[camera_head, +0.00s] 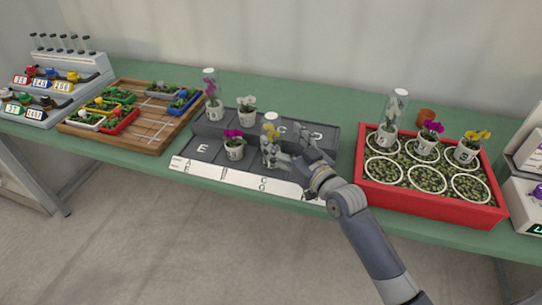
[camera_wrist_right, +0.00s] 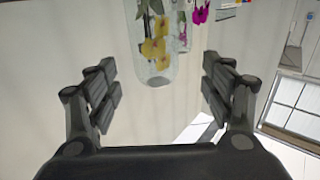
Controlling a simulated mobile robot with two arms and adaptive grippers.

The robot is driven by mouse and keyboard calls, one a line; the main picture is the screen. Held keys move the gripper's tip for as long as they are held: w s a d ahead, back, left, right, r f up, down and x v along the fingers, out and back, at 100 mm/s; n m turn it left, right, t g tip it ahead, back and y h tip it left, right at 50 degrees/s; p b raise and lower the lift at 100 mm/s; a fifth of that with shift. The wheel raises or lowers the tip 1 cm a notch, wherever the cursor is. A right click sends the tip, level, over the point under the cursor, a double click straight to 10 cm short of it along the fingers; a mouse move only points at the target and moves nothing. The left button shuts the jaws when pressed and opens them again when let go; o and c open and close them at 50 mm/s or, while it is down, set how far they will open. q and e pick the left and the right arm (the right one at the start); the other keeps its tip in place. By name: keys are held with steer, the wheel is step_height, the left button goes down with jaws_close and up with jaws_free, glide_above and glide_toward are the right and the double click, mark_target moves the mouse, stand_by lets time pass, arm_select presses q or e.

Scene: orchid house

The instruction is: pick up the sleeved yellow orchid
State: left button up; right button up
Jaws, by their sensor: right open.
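The sleeved yellow orchid (camera_head: 270,145) stands upright in a clear sleeve on the dark grey stepped stand (camera_head: 207,152), at its front middle. My right gripper (camera_head: 292,152) is just right of it and partly overlaps it in the head view. In the right wrist view the sleeved yellow orchid (camera_wrist_right: 153,50) appears upside down, ahead of my right gripper (camera_wrist_right: 160,85). The jaws are open and empty, and the sleeve lies beyond the fingertips. My left gripper is not in view.
A magenta orchid (camera_head: 234,143) stands close left on the stand, with a white orchid (camera_head: 247,109) behind. A sleeved magenta orchid (camera_head: 211,95) stands at the back left. A red tray (camera_head: 430,204) with potted orchids is on the right, a wooden board (camera_head: 150,134) on the left.

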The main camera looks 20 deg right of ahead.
mark_target(277, 134)
steer(key=shift+x, duration=0.8)
steer(key=shift+w+f+b, duration=0.25)
steer(key=shift+w+b, duration=0.15)
steer(key=shift+b, duration=0.25)
steer(key=b+x, duration=0.2)
steer(key=x, duration=0.1)
steer(key=shift+w+d+f, duration=0.15)
steer(key=shift+w+f, duration=0.05)
steer(key=shift+f, duration=0.05)
steer(key=shift+w, duration=0.55)
steer(key=shift+r, duration=0.1)
steer(key=shift+c, duration=0.3)
steer(key=c, duration=1.4)
steer(key=shift+c, duration=0.8)
steer(key=shift+r, duration=0.1)
